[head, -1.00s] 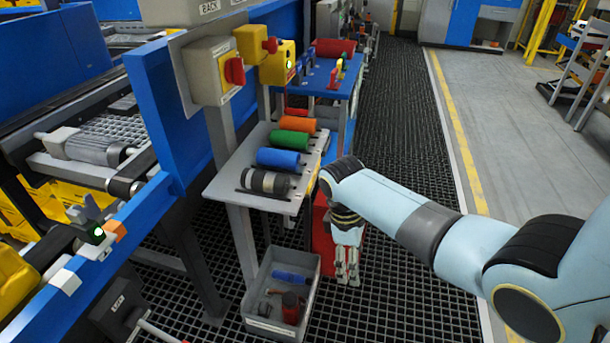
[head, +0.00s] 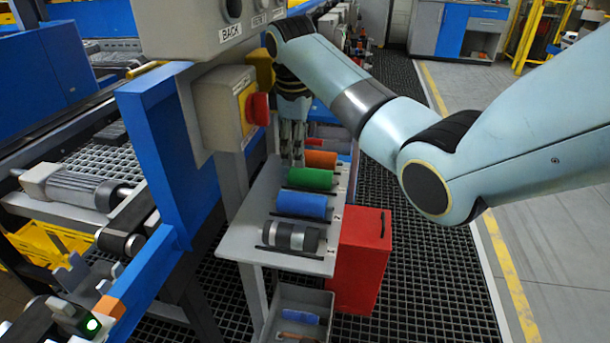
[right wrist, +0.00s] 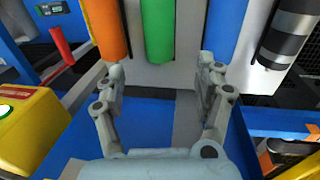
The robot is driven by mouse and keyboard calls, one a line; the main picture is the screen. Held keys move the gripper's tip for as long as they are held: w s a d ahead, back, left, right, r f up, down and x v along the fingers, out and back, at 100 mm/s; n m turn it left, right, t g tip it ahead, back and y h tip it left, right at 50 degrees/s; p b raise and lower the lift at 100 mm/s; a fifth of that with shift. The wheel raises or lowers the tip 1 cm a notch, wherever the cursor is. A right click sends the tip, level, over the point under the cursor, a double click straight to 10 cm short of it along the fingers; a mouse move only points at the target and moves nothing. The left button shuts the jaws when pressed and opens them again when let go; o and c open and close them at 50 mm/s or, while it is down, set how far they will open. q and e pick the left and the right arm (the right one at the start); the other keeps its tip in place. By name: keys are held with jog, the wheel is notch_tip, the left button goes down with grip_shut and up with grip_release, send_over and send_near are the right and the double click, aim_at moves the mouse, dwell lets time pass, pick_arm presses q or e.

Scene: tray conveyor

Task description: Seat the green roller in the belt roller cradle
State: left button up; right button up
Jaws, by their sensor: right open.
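The green roller (head: 310,179) lies on the grey shelf (head: 258,232), between the orange roller (head: 322,160) and the blue roller (head: 302,205). My right gripper (head: 293,153) hangs fingers down at the shelf's far left side, by the orange and green rollers. In the right wrist view my right gripper (right wrist: 163,78) is open and empty, and the green roller (right wrist: 158,30) stands ahead between its spread fingers, apart from them. A dark roller end (head: 122,243) shows at the conveyor on the left; I cannot tell whether the cradle is there. My left gripper is out of view.
A black-and-grey roller (head: 291,236) lies at the shelf's near end. A control box with a red knob (head: 258,109) stands close left of my right gripper. A red bin (head: 361,262) and a grey crate (head: 300,300) are below. The floor mat at right is clear.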

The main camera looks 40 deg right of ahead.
aim_at(302, 170)
notch_tip(302, 170, down, 3)
jog(key=shift+w+d+f, duration=0.1)
jog(key=shift+w+d, duration=0.05)
jog(key=f, duration=0.2)
jog(key=d+f+b, duration=0.1)
jog(key=f, duration=0.2)
jog(key=shift+w+b, duration=0.15)
jog(key=shift+b, duration=0.15)
jog(key=shift+f, duration=0.3)
jog(key=shift+c, duration=1.3)
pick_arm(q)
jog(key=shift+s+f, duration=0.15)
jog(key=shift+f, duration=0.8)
pick_arm(e)
grip_shut()
